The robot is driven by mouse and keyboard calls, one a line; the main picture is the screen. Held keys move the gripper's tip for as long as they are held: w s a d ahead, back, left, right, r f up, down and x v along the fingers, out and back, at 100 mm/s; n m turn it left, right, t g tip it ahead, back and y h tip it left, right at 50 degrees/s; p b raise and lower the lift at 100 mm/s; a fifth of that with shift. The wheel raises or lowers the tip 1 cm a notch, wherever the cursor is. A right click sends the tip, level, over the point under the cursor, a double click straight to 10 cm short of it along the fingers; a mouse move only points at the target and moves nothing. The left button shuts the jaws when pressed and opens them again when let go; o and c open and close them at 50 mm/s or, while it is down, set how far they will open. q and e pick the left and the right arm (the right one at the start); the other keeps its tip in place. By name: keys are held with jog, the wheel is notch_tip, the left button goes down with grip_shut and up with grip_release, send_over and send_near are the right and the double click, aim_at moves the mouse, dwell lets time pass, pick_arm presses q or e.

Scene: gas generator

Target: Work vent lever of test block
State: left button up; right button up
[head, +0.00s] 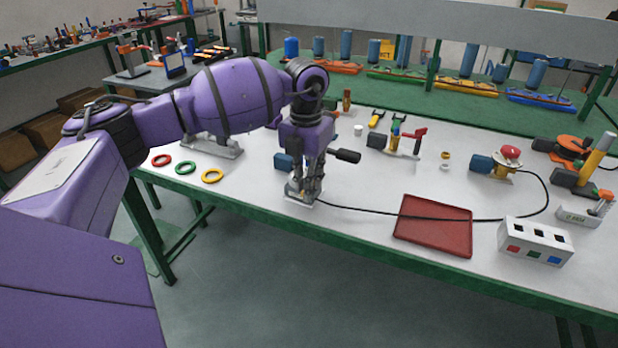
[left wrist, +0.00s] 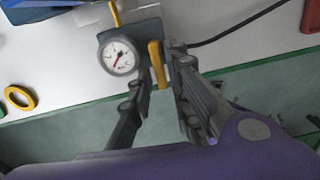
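The test block (left wrist: 130,38) is a dark blue-grey body with a round white gauge (left wrist: 118,57) on its front, seen in the left wrist view. A yellow lever (left wrist: 156,62) sticks out beside the gauge. My left gripper (left wrist: 161,64) has its two dark fingertips on either side of this lever, very close to it; I cannot tell whether both touch it. In the head view, my left gripper (head: 308,186) points down over the block at the table's front edge and hides most of it. My right gripper is not in view.
A black cable (head: 380,213) runs right from the block across a red tray (head: 434,225). A white box with coloured squares (head: 535,241) stands at the right. Red, green and yellow rings (head: 186,168) lie left. A red-knobbed device (head: 508,157) stands further back.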

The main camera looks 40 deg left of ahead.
pick_arm(q)
grip_shut()
